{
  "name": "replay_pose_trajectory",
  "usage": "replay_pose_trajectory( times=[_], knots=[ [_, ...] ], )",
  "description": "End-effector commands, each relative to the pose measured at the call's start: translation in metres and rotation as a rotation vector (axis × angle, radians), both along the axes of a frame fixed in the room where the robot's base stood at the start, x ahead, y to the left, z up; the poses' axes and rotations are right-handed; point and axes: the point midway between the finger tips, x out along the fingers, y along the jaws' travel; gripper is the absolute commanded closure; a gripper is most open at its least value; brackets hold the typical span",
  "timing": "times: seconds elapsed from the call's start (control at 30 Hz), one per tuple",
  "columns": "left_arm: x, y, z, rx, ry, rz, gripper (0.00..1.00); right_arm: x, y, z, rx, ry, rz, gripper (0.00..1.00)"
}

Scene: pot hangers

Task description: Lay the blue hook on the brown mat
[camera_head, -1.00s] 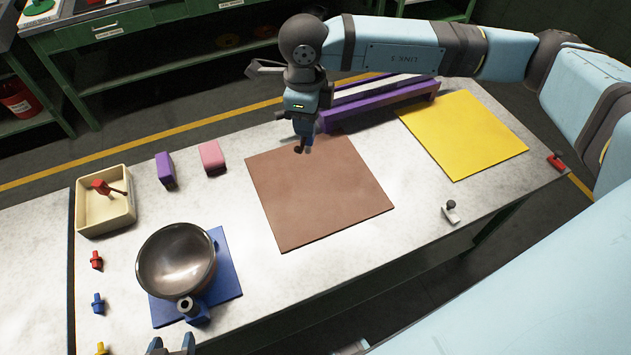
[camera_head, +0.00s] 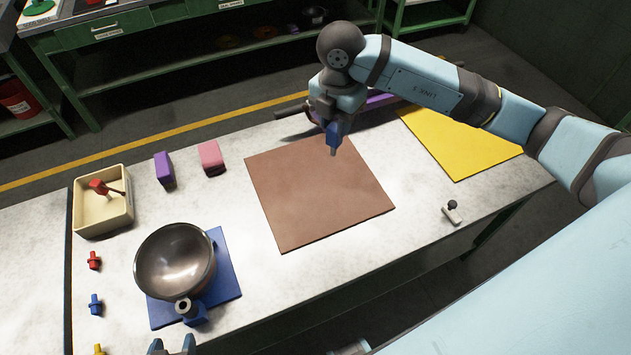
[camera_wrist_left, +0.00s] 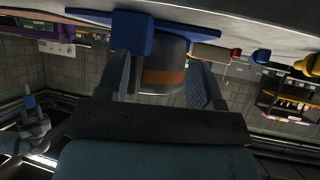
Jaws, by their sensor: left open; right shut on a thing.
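The brown mat (camera_head: 318,195) lies bare on the middle of the table. My right gripper (camera_head: 328,115) is over its back edge, shut on the blue hook (camera_head: 333,135), which appears to hang above the mat with its grey tip down. The arm partly hides the grip. My left gripper (camera_head: 172,346) is open at the bottom edge of the head view, near the bowl-shaped pan's handle (camera_head: 184,306). In the left wrist view, its open fingers (camera_wrist_left: 158,85) stand on either side of a grey cylinder with a brown band.
The pan (camera_head: 175,262) sits on a blue mat (camera_head: 228,265). A cream tray (camera_head: 103,222), purple block (camera_head: 164,169) and pink block (camera_head: 211,158) stand left. Small coloured pegs line the left side. A yellow mat (camera_head: 460,150) and small white piece (camera_head: 452,212) are right.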

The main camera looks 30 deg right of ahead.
Motion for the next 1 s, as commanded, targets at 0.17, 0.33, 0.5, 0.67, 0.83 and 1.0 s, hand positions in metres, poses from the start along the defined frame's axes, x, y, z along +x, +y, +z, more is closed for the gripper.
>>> replay_pose_trajectory(
  times=[0.17,0.33,0.5,0.67,0.83,1.0],
  knots=[
    [0.0,0.0,-0.002,0.0,0.0,0.0,0.39,-0.005,-0.015,-0.007,0.0,0.002,-0.301,0.94],
    [0.0,0.0,-0.002,0.0,0.0,0.0,0.39,-0.007,-0.023,-0.009,-0.001,0.002,-0.474,0.94],
    [0.0,0.0,0.0,0.0,0.0,0.0,0.39,-0.008,-0.026,-0.021,-0.003,0.004,-0.533,0.94],
    [0.0,0.0,0.005,0.001,0.0,-0.001,0.39,-0.008,-0.026,-0.059,-0.005,0.007,-0.534,0.94],
    [0.001,0.001,0.011,0.002,-0.002,0.0,0.39,-0.008,-0.026,-0.105,-0.004,0.006,-0.533,0.94],
    [0.001,0.003,0.015,0.004,-0.004,0.003,0.39,-0.008,-0.026,-0.145,-0.002,0.004,-0.532,0.94]
  ],
)
